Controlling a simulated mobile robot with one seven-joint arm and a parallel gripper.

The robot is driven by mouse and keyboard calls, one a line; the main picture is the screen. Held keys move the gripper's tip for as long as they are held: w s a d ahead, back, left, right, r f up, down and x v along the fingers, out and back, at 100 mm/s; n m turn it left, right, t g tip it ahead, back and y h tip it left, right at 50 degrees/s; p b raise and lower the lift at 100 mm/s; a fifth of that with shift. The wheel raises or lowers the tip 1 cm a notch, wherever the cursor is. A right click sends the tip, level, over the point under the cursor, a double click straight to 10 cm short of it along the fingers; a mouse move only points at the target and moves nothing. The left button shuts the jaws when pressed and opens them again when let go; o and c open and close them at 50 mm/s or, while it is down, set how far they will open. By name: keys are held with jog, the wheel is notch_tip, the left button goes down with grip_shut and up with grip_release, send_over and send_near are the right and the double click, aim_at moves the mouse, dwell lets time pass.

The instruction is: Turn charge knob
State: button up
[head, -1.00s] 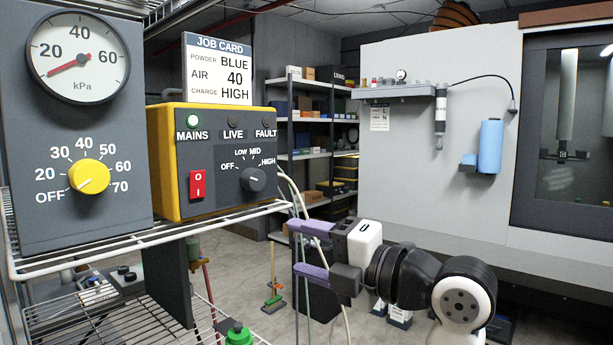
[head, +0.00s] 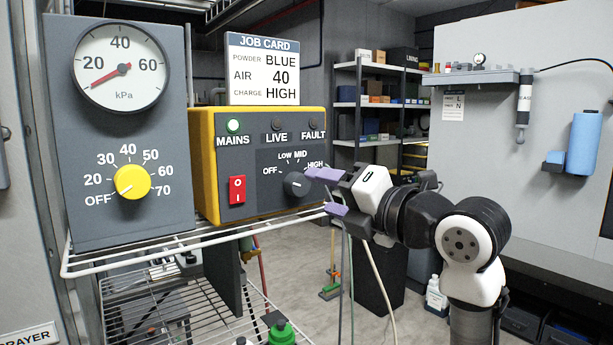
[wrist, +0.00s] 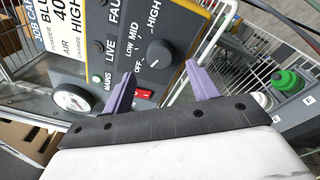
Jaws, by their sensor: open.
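The charge knob (head: 297,184) is a dark round knob on the black front of a yellow-sided box (head: 203,165), with OFF, LOW, MID and HIGH around it. It also shows in the wrist view (wrist: 159,53), where its pale mark seems to point toward OFF. My gripper (head: 318,190) has purple fingers, open and empty, just right of the knob in the head view. In the wrist view my gripper (wrist: 160,68) has a fingertip on each side of the knob's line, with the knob beyond them. Contact is not visible.
A job card (head: 262,70) on the box reads CHARGE HIGH. The green MAINS lamp (head: 233,126) is lit; LIVE and FAULT are dark. A red switch (head: 237,190) sits left of the knob. A yellow dial (head: 132,182) is further left. The wire shelf (head: 150,252) projects below.

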aim_at(302, 187)
jog(key=p+x, duration=0.1)
jog(key=x, duration=0.4)
jog(key=shift+w+a+p, duration=0.25)
jog(key=shift+w+p, duration=0.1)
jog(key=shift+p, duration=0.05)
jog(key=shift+c, duration=0.5)
jog(key=c, duration=0.9)
